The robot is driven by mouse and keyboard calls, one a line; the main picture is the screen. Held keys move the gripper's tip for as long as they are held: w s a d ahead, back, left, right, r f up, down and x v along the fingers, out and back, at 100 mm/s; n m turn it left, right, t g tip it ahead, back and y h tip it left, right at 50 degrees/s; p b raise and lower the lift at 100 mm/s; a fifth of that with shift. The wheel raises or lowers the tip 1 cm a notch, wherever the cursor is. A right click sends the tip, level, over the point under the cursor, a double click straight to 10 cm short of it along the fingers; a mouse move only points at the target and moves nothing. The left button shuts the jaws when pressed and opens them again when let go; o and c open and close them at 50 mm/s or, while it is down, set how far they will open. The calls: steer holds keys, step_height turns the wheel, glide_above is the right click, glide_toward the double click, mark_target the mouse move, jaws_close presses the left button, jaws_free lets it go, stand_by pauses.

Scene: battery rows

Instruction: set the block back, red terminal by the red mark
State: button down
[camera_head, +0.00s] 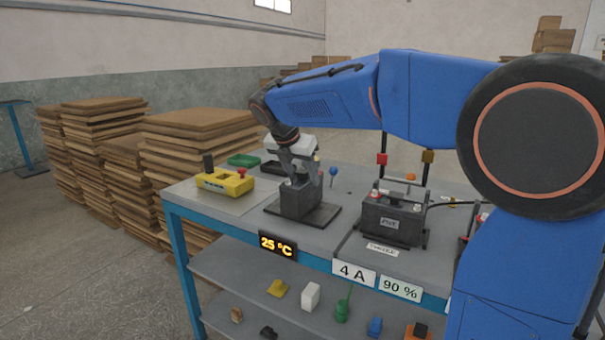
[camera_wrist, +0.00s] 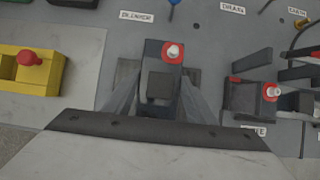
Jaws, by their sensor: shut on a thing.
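My gripper (camera_head: 297,178) is shut on a dark block (camera_head: 296,200). The block looks upright over a flat black plate (camera_head: 326,214) on the bench; I cannot tell if it touches. In the wrist view my gripper (camera_wrist: 160,88) has a finger on each side of the block (camera_wrist: 160,88). Its red-ringed terminal (camera_wrist: 172,50) is at the end farther from my wrist. A second dark block (camera_head: 392,222) stands in a black holder at the right, with a red terminal (camera_wrist: 270,92) in the wrist view. I cannot make out a separate red mark for certain.
A yellow box with a red knob (camera_head: 225,183) sits left of my gripper. A green tray (camera_head: 243,160) lies behind it. Posts with red and brown tops (camera_head: 382,159) rise behind the second block.

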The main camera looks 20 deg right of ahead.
steer(key=c, duration=0.8)
jaws_free()
steer(key=v, duration=1.2)
steer(key=shift+s, duration=0.1)
